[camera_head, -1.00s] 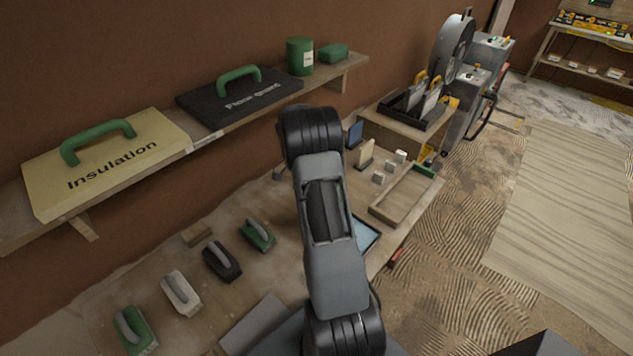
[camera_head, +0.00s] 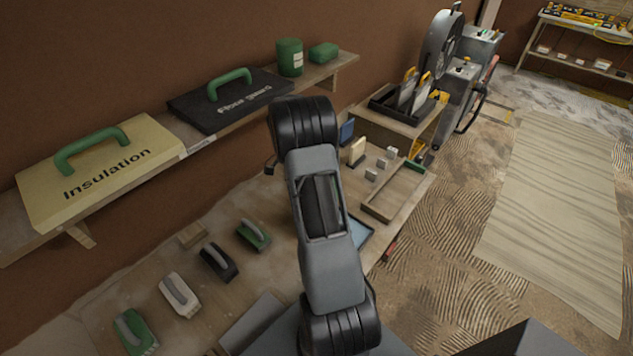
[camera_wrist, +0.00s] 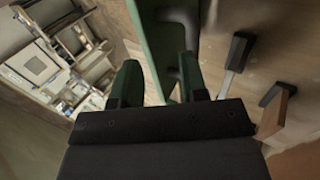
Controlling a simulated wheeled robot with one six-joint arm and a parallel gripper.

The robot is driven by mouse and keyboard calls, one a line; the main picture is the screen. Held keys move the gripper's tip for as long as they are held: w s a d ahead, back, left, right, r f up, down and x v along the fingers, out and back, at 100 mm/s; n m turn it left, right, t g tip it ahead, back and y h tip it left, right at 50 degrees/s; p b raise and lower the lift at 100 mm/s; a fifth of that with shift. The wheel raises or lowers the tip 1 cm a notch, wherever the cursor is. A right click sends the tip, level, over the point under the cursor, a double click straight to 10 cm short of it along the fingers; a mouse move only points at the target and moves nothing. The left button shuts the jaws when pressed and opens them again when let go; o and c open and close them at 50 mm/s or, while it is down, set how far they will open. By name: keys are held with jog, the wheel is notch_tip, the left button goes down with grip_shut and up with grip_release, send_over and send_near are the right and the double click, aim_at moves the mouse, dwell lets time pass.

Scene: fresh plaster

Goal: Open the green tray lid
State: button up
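A green panel (camera_wrist: 151,45) with a raised bar or rim shows close up in the wrist view, just past my fingertips; it appears to be the green tray lid. My gripper (camera_wrist: 160,82) has two dark green fingers standing apart, one on each side of part of the panel. I see no clear grip on it, and cannot tell whether they touch it. In the head view my arm hides the gripper and that spot. A blue pane with a dark rim (camera_head: 360,232) shows beside my arm there; I cannot tell whether it belongs to the tray.
The bench holds several floats, including a green one (camera_head: 253,235), and a wooden tray (camera_head: 383,214). A shelf above carries a yellow Insulation case (camera_head: 140,174). Open floor lies to the right.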

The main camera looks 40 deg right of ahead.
jog(key=s+a+r, duration=0.1)
jog(key=s+r+p, duration=0.1)
jog(key=r, duration=0.1)
jog(key=s+a+r+p, duration=0.1)
jog(key=s+r, duration=0.1)
jog(key=shift+a+r, duration=0.2)
jog(key=shift+a, duration=0.1)
jog(key=s+a+r, duration=0.3)
jog(key=s+a, duration=0.1)
jog(key=s, duration=0.3)
jog(key=shift+a, duration=0.2)
jog(key=shift+r, duration=0.1)
jog(key=shift+c, duration=0.3)
